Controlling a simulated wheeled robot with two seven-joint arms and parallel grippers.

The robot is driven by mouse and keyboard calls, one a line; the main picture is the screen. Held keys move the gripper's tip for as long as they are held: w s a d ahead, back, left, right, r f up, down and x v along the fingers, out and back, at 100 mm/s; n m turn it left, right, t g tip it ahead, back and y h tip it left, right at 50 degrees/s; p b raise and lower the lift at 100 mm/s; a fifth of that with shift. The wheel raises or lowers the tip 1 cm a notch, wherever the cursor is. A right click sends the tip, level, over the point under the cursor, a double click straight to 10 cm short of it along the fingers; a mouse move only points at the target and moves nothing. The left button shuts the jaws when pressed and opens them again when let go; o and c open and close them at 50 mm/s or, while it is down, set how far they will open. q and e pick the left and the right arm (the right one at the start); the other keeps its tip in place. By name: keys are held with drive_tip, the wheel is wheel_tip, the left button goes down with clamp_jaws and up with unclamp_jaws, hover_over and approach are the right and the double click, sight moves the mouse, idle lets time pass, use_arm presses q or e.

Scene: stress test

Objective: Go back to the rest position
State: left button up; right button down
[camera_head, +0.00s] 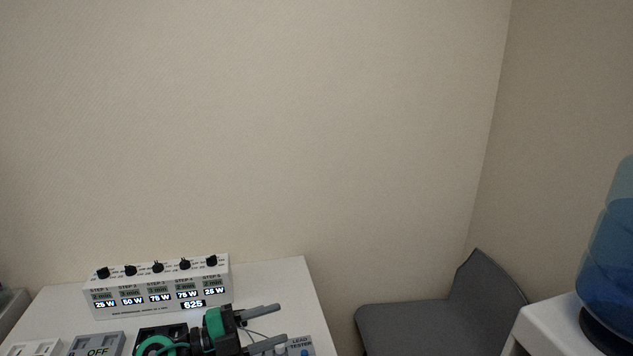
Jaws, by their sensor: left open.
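My left gripper (273,326) shows at the bottom of the head view, over the white table (280,281). Its two grey fingers point right and stand apart, with nothing between them that I can make out. Its green and black wrist is partly cut off by the lower edge. A white control box (158,288) with several black knobs and lit step displays stands behind it on the table. The gripper is in front of the box's right end and looks apart from it. My right gripper is not in the view.
A grey OFF box (97,345) and a lead tester (301,346) sit at the table's near edge of view. A grey chair (405,322) stands right of the table. A blue water bottle (610,262) stands on a white unit at far right.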

use_arm(q)
drive_tip(key=a+r+n+t+y, duration=0.2)
drive_tip(key=a+n+t+y, duration=0.6)
drive_tip(key=n+t, duration=0.65)
drive_tip(key=s+a+f+n+g+y, duration=0.4)
drive_tip(key=f+n+y, duration=0.1)
drive_tip(key=f, duration=0.2)
drive_tip(key=s+a+f+n+g+y, duration=0.3)
drive_tip(key=a+f+n+y, duration=0.15)
drive_tip(key=f+y, duration=0.2)
drive_tip(key=s+d+f+g+h, duration=0.1)
drive_tip(key=s+f+g, duration=0.45)
drive_tip(key=s, duration=0.45)
drive_tip(key=s+d+f+g+h, duration=0.1)
drive_tip(key=s+f+g+h, duration=0.1)
drive_tip(key=s+f+g, duration=0.6)
wheel_tip(320, 180, down, 29)
drive_tip(key=s+t, duration=0.1)
drive_tip(key=s, duration=0.2)
drive_tip(key=s+a+f+m, duration=0.1)
drive_tip(key=s+a+f, duration=0.2)
drive_tip(key=s+f, duration=1.5)
drive_tip(key=shift+s+f+g, duration=0.3)
drive_tip(key=shift+f+g, duration=0.1)
drive_tip(key=shift+f, duration=0.25)
